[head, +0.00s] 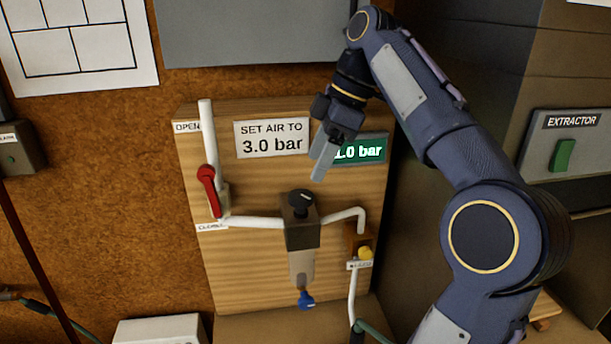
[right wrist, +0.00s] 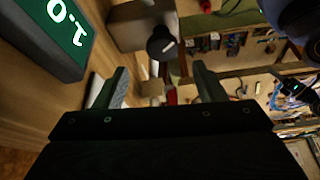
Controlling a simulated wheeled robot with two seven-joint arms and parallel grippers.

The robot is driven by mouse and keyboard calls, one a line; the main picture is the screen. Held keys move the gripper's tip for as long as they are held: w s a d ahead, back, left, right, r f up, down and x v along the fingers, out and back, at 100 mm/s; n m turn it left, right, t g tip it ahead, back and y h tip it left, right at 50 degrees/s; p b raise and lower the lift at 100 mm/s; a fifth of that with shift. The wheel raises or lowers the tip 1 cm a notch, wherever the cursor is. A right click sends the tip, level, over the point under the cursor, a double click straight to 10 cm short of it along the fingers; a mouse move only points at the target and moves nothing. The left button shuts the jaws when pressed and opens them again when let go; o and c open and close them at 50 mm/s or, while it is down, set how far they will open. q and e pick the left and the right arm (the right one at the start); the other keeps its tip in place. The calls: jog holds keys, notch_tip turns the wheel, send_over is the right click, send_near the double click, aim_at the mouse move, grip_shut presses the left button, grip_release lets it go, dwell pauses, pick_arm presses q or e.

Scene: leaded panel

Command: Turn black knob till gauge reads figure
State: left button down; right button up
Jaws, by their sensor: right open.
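The black knob (head: 302,201) sits on top of a grey-brown regulator block (head: 302,235) on the wooden panel. It also shows in the right wrist view (right wrist: 162,44), beyond the fingers, with a pale mark on it. The green gauge display (head: 372,149) reads 1.0 bar, its left edge hidden by my gripper; part of it shows in the right wrist view (right wrist: 45,35). A white sign (head: 272,138) says SET AIR TO 3.0 bar. My right gripper (head: 320,160) is open and empty, above and slightly right of the knob, apart from it. My left gripper is not in view.
A red lever (head: 208,190) on the white pipe stands at the left, between OPEN and CLOSED labels. The EXTRACTOR switch box (head: 564,146) is far right.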

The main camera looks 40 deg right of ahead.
aim_at(301, 195)
jog(key=x, duration=0.6)
jog(key=shift+a, duration=0.15)
jog(key=shift+a+f, duration=0.2)
jog(key=shift+f, duration=0.2)
jog(key=shift+c, duration=0.4)
jog(key=c, duration=0.9)
jog(key=shift+m, duration=0.3)
